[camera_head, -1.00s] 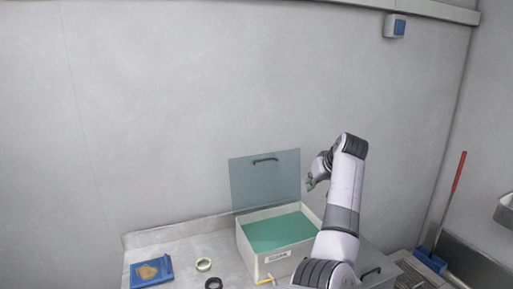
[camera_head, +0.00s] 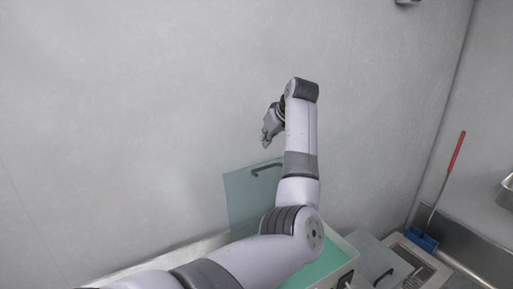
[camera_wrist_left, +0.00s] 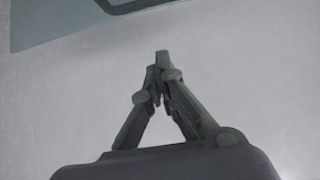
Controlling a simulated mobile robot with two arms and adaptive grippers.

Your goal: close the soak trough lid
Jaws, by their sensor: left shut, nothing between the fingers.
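The soak trough lid (camera_head: 240,203) is a grey-green see-through panel with a dark handle (camera_head: 266,168) near its top edge. It stands upright, raised open at the back of the trough. The trough (camera_head: 348,258) is a pale box with green contents (camera_head: 322,268), partly hidden behind my left arm. My left gripper (camera_head: 265,141) is shut and empty, above the lid's top edge near the handle, apart from it. In the left wrist view the closed fingers (camera_wrist_left: 161,58) point toward the wall, with the lid (camera_wrist_left: 50,22) and part of its handle (camera_wrist_left: 135,4) at the top. My right gripper is not in view.
A grey lid with a dark handle (camera_head: 384,275) lies right of the trough, beside a grated basin (camera_head: 420,268). A blue brush with a red handle (camera_head: 457,150) leans at the right. The grey wall (camera_head: 130,120) stands close behind the lid.

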